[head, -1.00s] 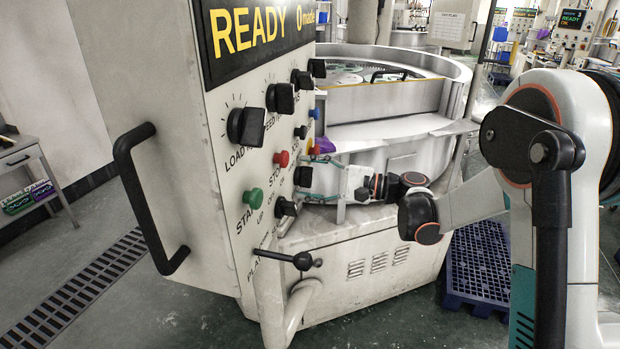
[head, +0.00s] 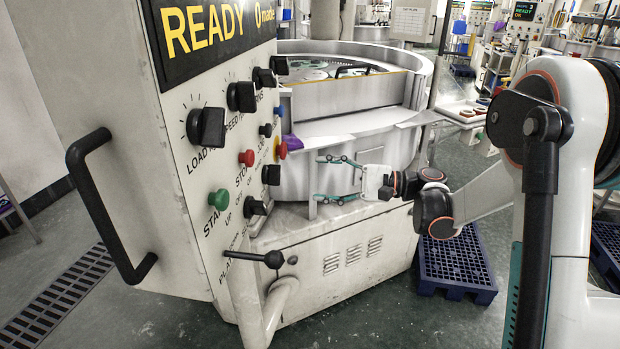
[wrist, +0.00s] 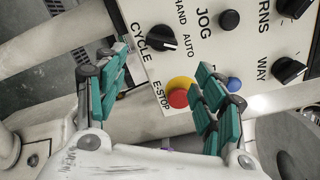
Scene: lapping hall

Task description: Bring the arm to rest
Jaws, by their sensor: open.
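My gripper (head: 338,178) is at the end of my arm in the head view, in front of the machine's round tub and to the right of the control panel (head: 222,160). It points left toward the panel. Its green fingers are apart, with nothing between them, and they show in the wrist view (wrist: 158,88). Beyond the fingers in the wrist view are the red and yellow e-stop button (wrist: 180,96), the cycle knob (wrist: 161,38) and a blue button (wrist: 234,84). I cannot tell how far the fingertips are from the panel.
The lapping machine's round tub (head: 345,130) stands behind my gripper. A black lever (head: 262,258) and a black handle (head: 88,210) stick out from the panel cabinet. A blue pallet (head: 455,262) lies on the floor at right. Floor in front of the machine is clear.

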